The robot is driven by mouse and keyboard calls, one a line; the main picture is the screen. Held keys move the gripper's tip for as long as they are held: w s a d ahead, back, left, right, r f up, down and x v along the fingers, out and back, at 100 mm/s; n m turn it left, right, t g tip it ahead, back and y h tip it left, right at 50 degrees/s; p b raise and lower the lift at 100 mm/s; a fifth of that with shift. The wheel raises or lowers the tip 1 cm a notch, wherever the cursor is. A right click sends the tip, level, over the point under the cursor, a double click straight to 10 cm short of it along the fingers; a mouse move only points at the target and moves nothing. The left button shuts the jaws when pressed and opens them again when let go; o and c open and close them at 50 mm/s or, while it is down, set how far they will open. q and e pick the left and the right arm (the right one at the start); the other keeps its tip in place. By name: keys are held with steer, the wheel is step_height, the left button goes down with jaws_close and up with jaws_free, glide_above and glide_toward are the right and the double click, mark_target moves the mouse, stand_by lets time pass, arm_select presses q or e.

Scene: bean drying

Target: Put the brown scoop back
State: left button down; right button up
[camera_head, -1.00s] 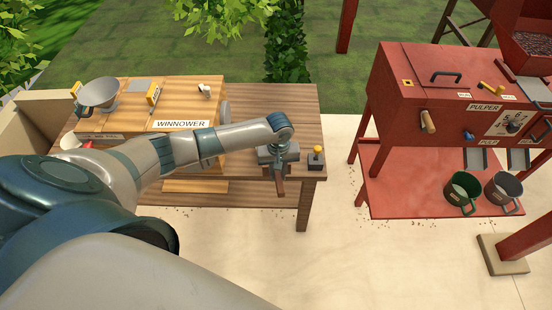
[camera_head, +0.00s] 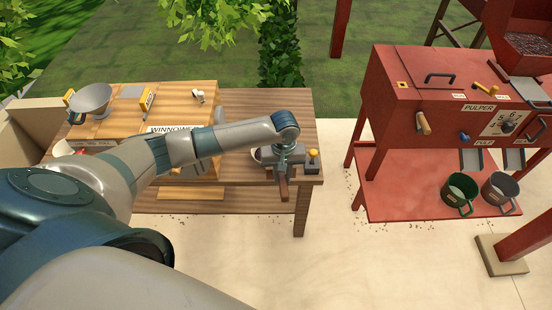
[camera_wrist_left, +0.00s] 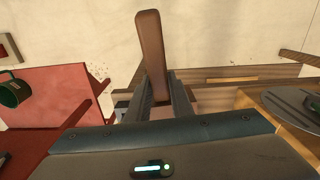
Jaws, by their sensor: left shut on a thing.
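The brown scoop shows mainly as its brown handle (camera_head: 283,189), which sticks out below my left gripper (camera_head: 282,166) in the head view. In the left wrist view the handle (camera_wrist_left: 152,45) runs up from between the two fingers of my left gripper (camera_wrist_left: 161,88), which is shut on it. The scoop's bowl is hidden by the gripper. The gripper is over the right end of the wooden table (camera_head: 240,200). My right gripper is not in view.
A small box with a yellow knob (camera_head: 313,154) stands just right of the gripper. A pale rounded rim (camera_head: 256,154) shows at its left. The winnower (camera_head: 125,118) stands on the table's left. The red pulper (camera_head: 430,100) and two mugs (camera_head: 460,190) are at the right.

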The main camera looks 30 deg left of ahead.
arm_select(q)
steer(key=w+d+r+m+b, duration=0.1)
steer(key=d+r+m+b, duration=0.1)
steer(key=d+r+b, duration=0.25)
steer(key=s+d+r+m+b, duration=0.3)
steer(key=s+r+m+b, duration=0.2)
steer(key=s+r+b, duration=0.4)
steer(key=shift+s+d, duration=0.25)
steer(key=shift+s, duration=0.95)
steer(key=shift+w+r, duration=0.1)
steer(key=shift+r, duration=0.05)
